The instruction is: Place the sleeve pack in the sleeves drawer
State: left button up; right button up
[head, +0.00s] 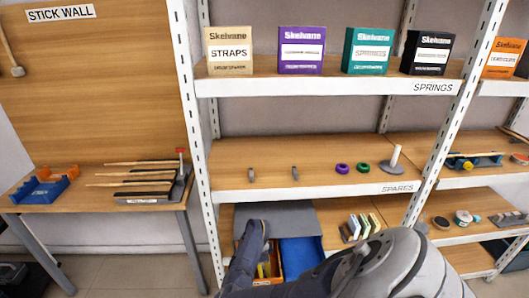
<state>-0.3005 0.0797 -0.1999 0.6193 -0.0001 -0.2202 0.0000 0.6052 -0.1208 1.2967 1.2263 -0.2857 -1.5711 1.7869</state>
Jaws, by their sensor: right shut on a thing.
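My right arm comes in from the bottom right. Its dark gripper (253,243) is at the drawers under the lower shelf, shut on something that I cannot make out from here. An orange-fronted drawer (268,281) stands open beside and partly behind the gripper, with something yellow inside. A blue drawer (301,256) stands open just to its right. I cannot read a label on either drawer, so I cannot tell which one is for sleeves. I cannot pick out the sleeve pack for certain. My left gripper is not in view.
A grey cover (287,216) lies above the drawers. A white rack post (193,130) stands left of them. Small packs (363,226) stand to the right. The SPARES shelf (225,180) above holds rings and a peg. A workbench (95,200) with tools stands left.

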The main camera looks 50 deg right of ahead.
jog(key=shift+f, duration=0.2)
jog(key=o, duration=1.2)
jog(key=shift+r, duration=0.1)
jog(key=r, duration=0.8)
jog(key=w+a+r, duration=0.1)
jog(key=r, duration=0.3)
